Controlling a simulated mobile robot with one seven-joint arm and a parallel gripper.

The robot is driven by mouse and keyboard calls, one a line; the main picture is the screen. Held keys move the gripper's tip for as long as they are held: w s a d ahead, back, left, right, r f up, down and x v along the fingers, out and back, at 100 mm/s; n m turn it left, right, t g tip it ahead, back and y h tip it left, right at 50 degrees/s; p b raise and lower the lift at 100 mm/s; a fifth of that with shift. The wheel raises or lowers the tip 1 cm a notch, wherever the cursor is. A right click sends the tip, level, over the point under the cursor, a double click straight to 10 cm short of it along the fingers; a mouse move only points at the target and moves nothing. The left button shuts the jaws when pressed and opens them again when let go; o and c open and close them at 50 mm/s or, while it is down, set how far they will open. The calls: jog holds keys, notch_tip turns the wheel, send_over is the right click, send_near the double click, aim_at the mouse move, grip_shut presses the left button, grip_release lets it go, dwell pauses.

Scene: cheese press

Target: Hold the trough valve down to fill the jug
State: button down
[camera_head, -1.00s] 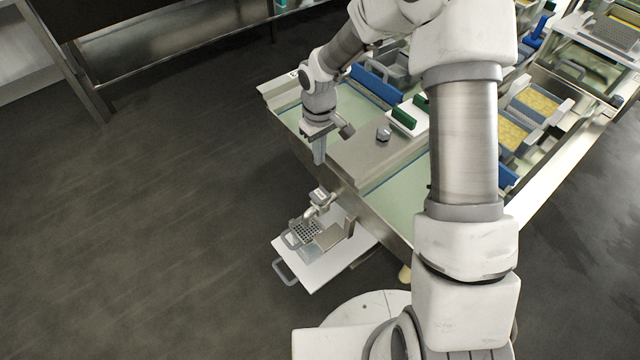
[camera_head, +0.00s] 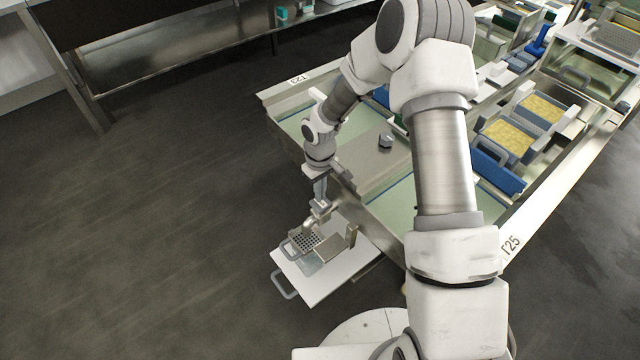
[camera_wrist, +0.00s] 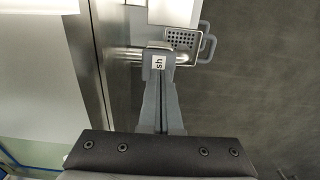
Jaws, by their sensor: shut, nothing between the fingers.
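The trough valve (camera_head: 322,206) is on the trough's near left edge, with a metal spout (camera_head: 311,221) below. My gripper (camera_head: 321,201) points down, shut and empty, with its tips at the valve's top. In the wrist view the fingertips (camera_wrist: 160,82) overlap the valve's labelled pad (camera_wrist: 159,62), hiding part of the label; only "sh" shows. I cannot tell whether they touch or how far the valve is pressed. Under the spout is a perforated strainer (camera_head: 304,243), also in the wrist view (camera_wrist: 181,39). The jug is hard to make out around it, and its fill level is hidden.
Moulds (camera_head: 507,137) stand farther right. The floor on the left is clear.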

aim_at(321, 204)
jog(key=shift+f, duration=0.75)
notch_tip(321, 204, down, 2)
jog(key=shift+f+b, duration=0.1)
jog(key=shift+b, duration=0.65)
jog(key=shift+s+d+f, duration=0.1)
jog(key=shift+s, duration=0.1)
dwell(6.2)
